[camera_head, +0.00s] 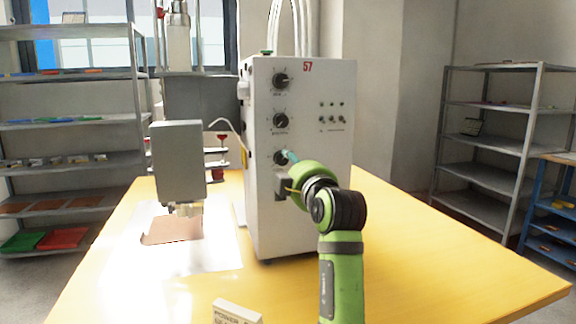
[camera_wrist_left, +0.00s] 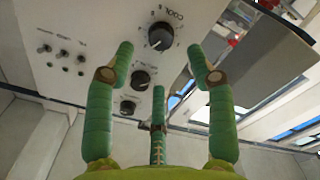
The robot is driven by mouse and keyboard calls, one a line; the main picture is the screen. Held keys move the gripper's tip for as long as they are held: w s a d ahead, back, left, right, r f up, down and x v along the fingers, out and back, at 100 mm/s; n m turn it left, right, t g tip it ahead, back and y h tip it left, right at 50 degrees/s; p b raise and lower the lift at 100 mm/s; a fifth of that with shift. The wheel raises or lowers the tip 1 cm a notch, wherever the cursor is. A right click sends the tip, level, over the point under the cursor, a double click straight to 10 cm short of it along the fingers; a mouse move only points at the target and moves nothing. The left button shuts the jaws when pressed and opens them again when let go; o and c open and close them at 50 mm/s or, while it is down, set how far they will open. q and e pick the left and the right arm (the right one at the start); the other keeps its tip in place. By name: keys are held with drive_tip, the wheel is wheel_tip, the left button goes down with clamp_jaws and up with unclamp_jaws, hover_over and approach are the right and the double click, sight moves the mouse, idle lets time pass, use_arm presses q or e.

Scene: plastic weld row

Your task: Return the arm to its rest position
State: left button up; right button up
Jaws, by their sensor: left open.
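My left arm (camera_head: 342,275) reaches up from the bottom of the head view to the white control cabinet (camera_head: 305,210). My left gripper (camera_head: 291,156) is at the lowest of its black knobs (camera_head: 280,158); only a teal fingertip shows past my wrist. In the left wrist view my left gripper (camera_wrist_left: 161,52) is open, its two outer green fingers spread to either side of the knob marked COOL (camera_wrist_left: 160,37). A third finger stands between them, lower down. No object is between the fingers, and I cannot tell whether they touch the knob. My right gripper is not in view.
The cabinet stands on a yellow table (camera_head: 440,260), next to a grey press head (camera_head: 179,162). A small white sign (camera_head: 236,312) is at the table's front. The table right of my arm is clear. Shelves (camera_head: 490,135) stand at the right and left.

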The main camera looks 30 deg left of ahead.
use_arm(q)
drive_tip(key=shift+s+d, duration=0.5)
drive_tip(key=shift+d, duration=0.05)
